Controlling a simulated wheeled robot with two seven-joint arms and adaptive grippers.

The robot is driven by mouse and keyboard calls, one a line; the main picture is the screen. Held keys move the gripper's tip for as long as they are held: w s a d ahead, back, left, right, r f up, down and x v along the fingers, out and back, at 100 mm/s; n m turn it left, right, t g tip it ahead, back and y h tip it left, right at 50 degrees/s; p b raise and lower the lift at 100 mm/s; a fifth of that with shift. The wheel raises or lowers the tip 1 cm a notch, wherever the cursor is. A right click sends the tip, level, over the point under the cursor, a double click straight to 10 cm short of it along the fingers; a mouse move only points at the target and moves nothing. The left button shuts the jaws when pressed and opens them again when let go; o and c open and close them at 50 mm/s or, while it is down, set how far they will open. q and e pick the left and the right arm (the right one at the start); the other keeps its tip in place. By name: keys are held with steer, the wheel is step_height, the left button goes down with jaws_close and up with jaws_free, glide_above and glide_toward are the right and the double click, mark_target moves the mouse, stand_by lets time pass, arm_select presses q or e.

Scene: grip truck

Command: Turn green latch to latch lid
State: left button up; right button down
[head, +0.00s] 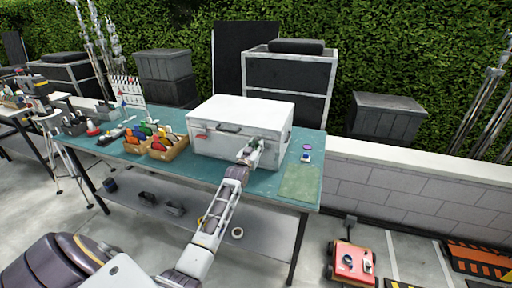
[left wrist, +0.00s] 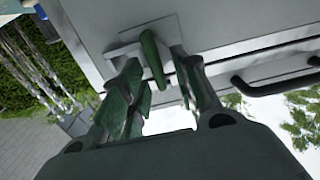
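A white case (head: 235,110) with its lid down stands on the green-topped table. A green latch (left wrist: 153,58) sits on a pale plate at the lid seam, large in the left wrist view. My left gripper (head: 251,148) is at the right part of the case's front face. In the left wrist view my left gripper (left wrist: 158,66) has its fingers spread, one on each side of the latch. A gap shows on the left; whether the right finger touches the latch I cannot tell. My right gripper is not in view.
A black handle (left wrist: 275,84) is on the case front, beside the latch. Boxes of coloured clamps (head: 168,146) stand left of the case. A green mat (head: 300,183) and small items lie to its right. The table's front strip (head: 165,168) is mostly clear.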

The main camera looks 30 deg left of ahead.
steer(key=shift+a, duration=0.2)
arm_select(q)
steer(key=shift+c, duration=0.6)
jaws_close()
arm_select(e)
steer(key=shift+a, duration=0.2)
arm_select(q)
steer(key=shift+n, duration=0.3)
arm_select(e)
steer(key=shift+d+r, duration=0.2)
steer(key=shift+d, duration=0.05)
arm_select(q)
steer(key=shift+s+a+f+n+p, duration=0.1)
steer(key=shift+a+f+n+p, duration=0.2)
steer(key=shift+n, duration=2.55)
steer(key=shift+s+a+f+n+p, duration=0.1)
steer(key=shift+a+f+n+p, duration=0.2)
steer(key=shift+n, duration=2.6)
steer(key=shift+a+f+n+p, duration=0.25)
steer(key=shift+f+n+p, duration=0.05)
steer(key=shift+n, duration=2.55)
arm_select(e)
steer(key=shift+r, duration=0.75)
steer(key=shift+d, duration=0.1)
